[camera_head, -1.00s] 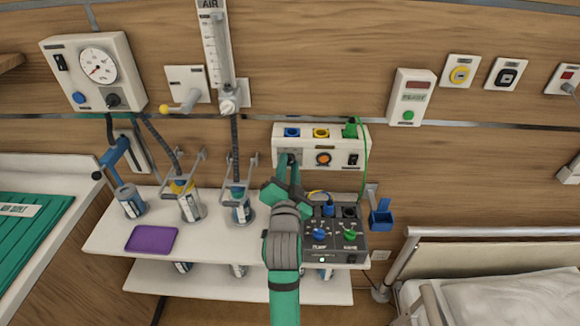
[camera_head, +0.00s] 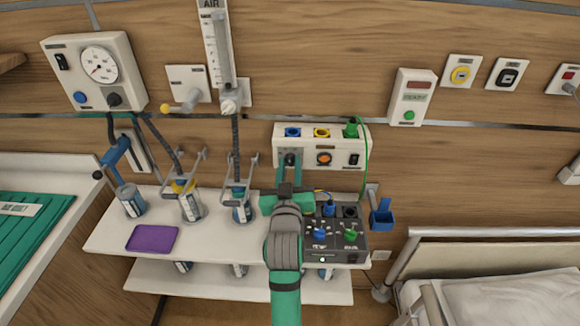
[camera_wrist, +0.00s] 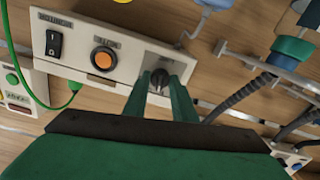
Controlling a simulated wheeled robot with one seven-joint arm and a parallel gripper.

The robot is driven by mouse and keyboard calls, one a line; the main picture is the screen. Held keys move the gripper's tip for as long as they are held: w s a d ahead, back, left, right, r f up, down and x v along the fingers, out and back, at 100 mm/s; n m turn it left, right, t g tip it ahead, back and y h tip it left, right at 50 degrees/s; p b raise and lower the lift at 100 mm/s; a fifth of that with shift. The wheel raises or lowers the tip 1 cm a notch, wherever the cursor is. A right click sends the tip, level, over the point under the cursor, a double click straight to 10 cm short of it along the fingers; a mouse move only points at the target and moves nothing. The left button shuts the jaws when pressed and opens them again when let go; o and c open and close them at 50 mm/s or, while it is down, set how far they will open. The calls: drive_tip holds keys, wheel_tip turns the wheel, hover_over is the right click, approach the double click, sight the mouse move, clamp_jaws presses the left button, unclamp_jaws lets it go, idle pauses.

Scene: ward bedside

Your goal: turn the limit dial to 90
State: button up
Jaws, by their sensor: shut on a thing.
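The dark round dial (camera_head: 290,159) is at the lower left of the white wall panel (camera_head: 310,133). It also shows in the wrist view as a dark knob (camera_wrist: 159,79) beside the orange button. My gripper (camera_head: 290,166) reaches to the panel with its green fingers on both sides of the dial. In the wrist view my gripper (camera_wrist: 160,86) is shut on it, one finger against each side. The fingers hide part of the dial and its surrounding markings. I cannot read its label or setting.
An orange button (camera_head: 324,158) and a black switch (camera_head: 353,160) sit right of the dial. A green cable (camera_head: 366,165) hangs from the panel. Below, a dark control box (camera_head: 335,240) stands on the white shelf (camera_head: 110,238), close to my arm.

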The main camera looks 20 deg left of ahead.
drive_tip(key=shift+n, duration=1.1)
drive_tip(key=shift+r, duration=0.1)
drive_tip(key=o, duration=1)
drive_tip(key=shift+o, duration=0.2)
drive_tip(key=v, duration=1)
drive_tip(key=shift+s, duration=0.35)
drive_tip(key=shift+d, duration=0.1)
